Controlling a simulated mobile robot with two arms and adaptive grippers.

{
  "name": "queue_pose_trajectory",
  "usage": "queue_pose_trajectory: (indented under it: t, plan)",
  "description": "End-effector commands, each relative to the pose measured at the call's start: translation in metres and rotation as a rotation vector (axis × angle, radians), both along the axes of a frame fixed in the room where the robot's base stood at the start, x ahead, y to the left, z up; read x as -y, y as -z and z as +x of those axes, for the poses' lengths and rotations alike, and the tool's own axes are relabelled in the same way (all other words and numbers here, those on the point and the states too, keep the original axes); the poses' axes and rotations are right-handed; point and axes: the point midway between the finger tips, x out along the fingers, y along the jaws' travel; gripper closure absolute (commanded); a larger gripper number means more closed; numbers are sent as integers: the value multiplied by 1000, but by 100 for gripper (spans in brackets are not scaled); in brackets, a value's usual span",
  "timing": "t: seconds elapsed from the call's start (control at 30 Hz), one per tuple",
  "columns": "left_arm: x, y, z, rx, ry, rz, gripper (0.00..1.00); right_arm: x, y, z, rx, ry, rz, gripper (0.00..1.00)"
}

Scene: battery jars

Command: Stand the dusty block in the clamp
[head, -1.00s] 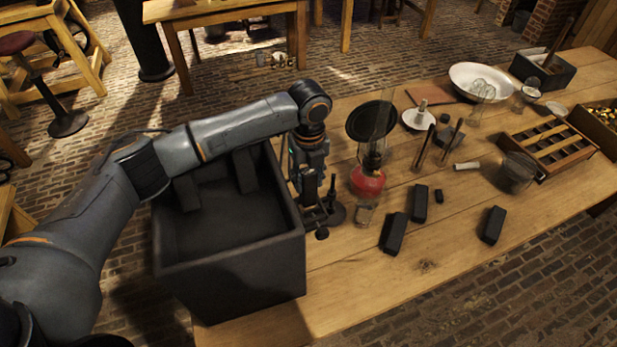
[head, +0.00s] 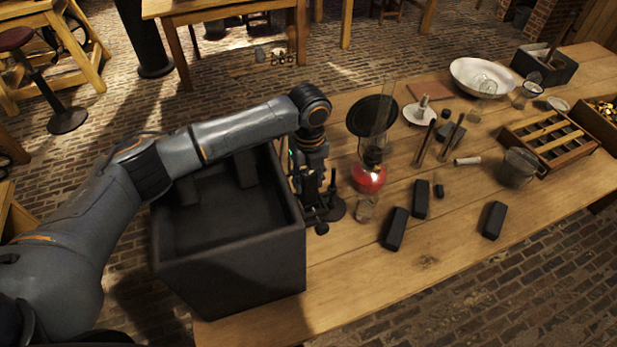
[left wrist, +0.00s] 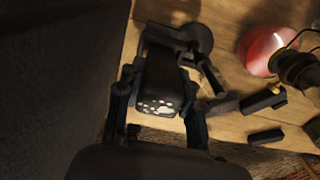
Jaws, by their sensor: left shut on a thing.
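The dusty block (left wrist: 158,75) is dark, with a pale speckled end face toward the camera in the left wrist view. My left gripper (left wrist: 160,115) is shut on it, one finger on each side. In the head view my left gripper (head: 318,212) points down beside the right wall of a big black bin, low over the table. A dark stand with a round base, seemingly the clamp (head: 336,208), is right beside the gripper. Its base also shows in the left wrist view (left wrist: 197,37). The gripper hides the jaws, so I cannot tell whether the block touches them.
The deep black bin (head: 230,285) stands close left. A red oil lamp (head: 368,178) and a small glass jar (head: 367,207) stand just right. Dark blocks (head: 396,229) (head: 420,199) (head: 493,221) lie farther right. The table's front middle is clear.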

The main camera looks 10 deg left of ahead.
Motion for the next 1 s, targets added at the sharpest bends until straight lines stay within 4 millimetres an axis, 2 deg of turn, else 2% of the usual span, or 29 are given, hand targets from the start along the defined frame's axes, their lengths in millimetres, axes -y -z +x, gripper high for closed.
queue_pose_trajectory:
  t: [1.0]
  plan:
    - [1,26,0,0,0,-1,100,2,10,0,0,-1,-2,60]
